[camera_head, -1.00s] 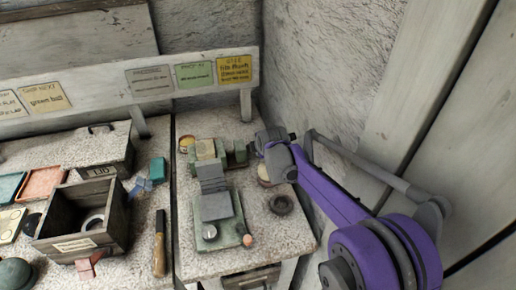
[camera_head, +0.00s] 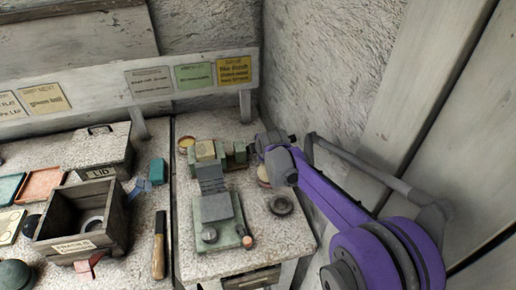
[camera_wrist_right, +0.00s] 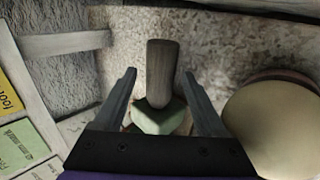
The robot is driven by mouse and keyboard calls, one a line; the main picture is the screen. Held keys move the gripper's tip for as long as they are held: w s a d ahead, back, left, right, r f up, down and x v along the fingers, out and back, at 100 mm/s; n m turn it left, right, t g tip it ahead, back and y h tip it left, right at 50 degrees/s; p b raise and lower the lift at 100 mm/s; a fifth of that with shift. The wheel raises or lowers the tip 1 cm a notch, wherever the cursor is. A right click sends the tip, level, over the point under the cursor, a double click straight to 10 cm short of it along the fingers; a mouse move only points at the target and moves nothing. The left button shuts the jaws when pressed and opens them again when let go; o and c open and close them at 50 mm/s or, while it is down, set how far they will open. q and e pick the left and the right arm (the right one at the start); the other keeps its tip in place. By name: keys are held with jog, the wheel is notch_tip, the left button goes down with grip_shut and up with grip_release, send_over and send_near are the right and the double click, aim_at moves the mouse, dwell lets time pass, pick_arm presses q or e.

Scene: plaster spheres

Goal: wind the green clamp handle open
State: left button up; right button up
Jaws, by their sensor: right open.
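The green clamp (camera_head: 239,153) sits at the back of the right-hand bench, beside a block with a yellowish top (camera_head: 205,150). My right gripper (camera_head: 254,149) is at its right end, and the arm hides part of it. In the right wrist view, a grey-brown cylindrical handle (camera_wrist_right: 162,70) stands up from a pale green part (camera_wrist_right: 160,118). My right gripper (camera_wrist_right: 159,76) is open, with one finger on each side of the handle and visible gaps to both. My left gripper is out of view.
A round cream-topped thing (camera_wrist_right: 276,128) is close to the right finger. A dark ring (camera_head: 281,205) lies on the bench. A grey stepped block (camera_head: 214,207) stands on a green base in front. The wall is close behind; a wooden crate (camera_head: 115,220) is at left.

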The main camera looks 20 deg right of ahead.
jog(key=v, duration=1)
jog(key=shift+s+r+p, duration=0.2)
jog(key=shift+r+p, duration=0.05)
jog(key=shift+p, duration=0.1)
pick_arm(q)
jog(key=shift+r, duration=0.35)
